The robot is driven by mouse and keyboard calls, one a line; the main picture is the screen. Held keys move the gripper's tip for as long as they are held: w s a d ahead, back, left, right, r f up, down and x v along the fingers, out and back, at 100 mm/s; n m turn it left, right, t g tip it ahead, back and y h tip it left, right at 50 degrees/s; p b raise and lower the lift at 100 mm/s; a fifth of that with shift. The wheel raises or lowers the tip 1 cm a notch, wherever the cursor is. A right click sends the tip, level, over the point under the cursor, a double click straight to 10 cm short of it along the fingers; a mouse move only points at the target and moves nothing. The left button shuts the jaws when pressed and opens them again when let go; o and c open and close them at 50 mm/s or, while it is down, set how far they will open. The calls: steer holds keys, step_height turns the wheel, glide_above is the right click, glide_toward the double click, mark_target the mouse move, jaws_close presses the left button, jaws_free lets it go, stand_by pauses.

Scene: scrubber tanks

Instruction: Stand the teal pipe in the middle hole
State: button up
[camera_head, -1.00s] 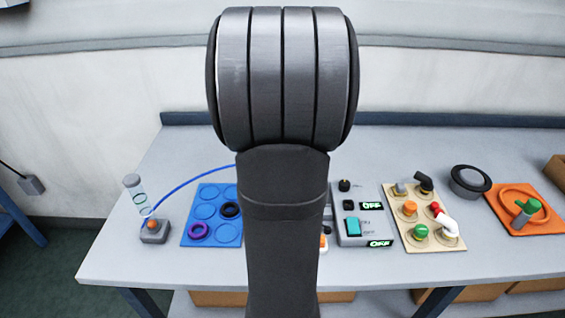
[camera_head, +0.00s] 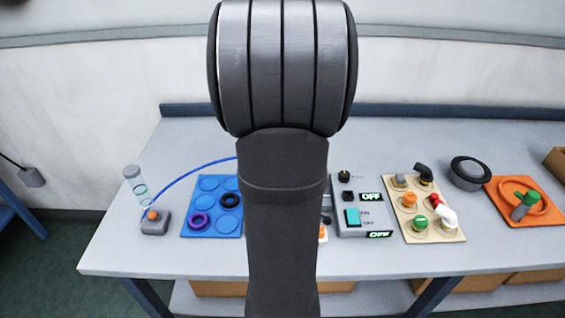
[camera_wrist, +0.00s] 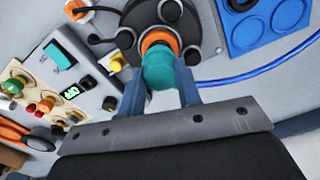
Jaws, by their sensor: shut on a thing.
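The teal pipe (camera_wrist: 160,72) shows in the wrist view between the two fingers of my gripper (camera_wrist: 160,90), which is shut on it. An orange ring or collar (camera_wrist: 158,38) is at the pipe's far end. Beyond it is a round grey plate (camera_wrist: 205,32) with several dark round parts, one of them a black disc (camera_wrist: 170,10) near the top edge. I cannot tell which of these is the middle hole, nor whether the pipe's end is in a hole or above it. In the head view my arm hides the gripper, the pipe and most of the plate.
Left of my arm stand a blue board (camera_head: 213,225) with rings and a grey box (camera_head: 155,225) with a clear tube. To the right are a grey switch panel (camera_head: 345,222), a beige board of fittings (camera_head: 400,222), a black round part (camera_head: 468,175) and an orange tray (camera_head: 510,217).

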steer(key=shift+f, duration=1.3)
stand_by(1.5)
steer(key=o, duration=2)
steer(key=shift+o, duration=0.2)
steer(key=shift+r, duration=3.55)
steer(key=shift+f, duration=3.55)
steer(key=shift+r, duration=0.15)
steer(key=shift+r, duration=4.2)
